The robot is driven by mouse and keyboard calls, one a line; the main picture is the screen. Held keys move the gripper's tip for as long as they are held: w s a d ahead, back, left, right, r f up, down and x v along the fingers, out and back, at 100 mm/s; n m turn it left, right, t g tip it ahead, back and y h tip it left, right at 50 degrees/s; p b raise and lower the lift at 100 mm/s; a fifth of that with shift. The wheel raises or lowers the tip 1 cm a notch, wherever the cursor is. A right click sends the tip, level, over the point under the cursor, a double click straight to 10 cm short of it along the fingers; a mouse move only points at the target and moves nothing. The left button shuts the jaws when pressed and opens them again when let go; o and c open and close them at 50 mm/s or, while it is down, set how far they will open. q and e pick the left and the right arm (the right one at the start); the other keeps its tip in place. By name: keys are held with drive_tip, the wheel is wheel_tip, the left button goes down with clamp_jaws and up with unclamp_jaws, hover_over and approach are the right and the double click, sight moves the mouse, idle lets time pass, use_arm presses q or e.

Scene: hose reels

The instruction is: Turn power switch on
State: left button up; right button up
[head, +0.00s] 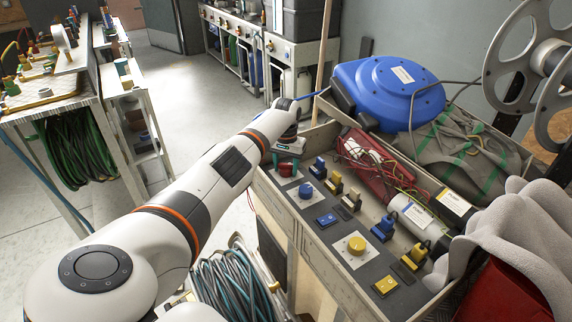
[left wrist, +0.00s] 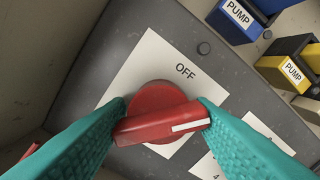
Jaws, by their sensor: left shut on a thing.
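The power switch is a red rotary knob (left wrist: 160,118) on a white plate (left wrist: 150,70) marked OFF. In the left wrist view its handle lies nearly level, and its white mark is at the right end, away from the OFF word. My left gripper (left wrist: 160,122) has its teal fingers shut on the two ends of the handle. In the head view the red knob (head: 286,169) is at the far left end of the control panel (head: 325,245), with my left gripper (head: 289,148) right above it. My right gripper is not in view.
Blue and yellow switches labelled PUMP (left wrist: 237,18) stand near the knob. The panel also has a blue knob (head: 306,190) and a yellow knob (head: 356,245). A blue hose reel (head: 390,90) stands behind. Grey cloth (head: 515,235) lies at the right.

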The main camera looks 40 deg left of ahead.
sight(286, 164)
use_arm(q)
drive_tip(key=m, duration=0.5)
drive_tip(key=shift+m, duration=0.3)
drive_tip(key=m, duration=0.4)
drive_tip(key=shift+w+a+r+m, duration=0.1)
drive_tip(key=shift+m, duration=0.2)
drive_tip(key=o, duration=0.7)
wheel_tip(286, 164, up, 12)
drive_tip(key=shift+p, duration=0.5)
idle(0.4)
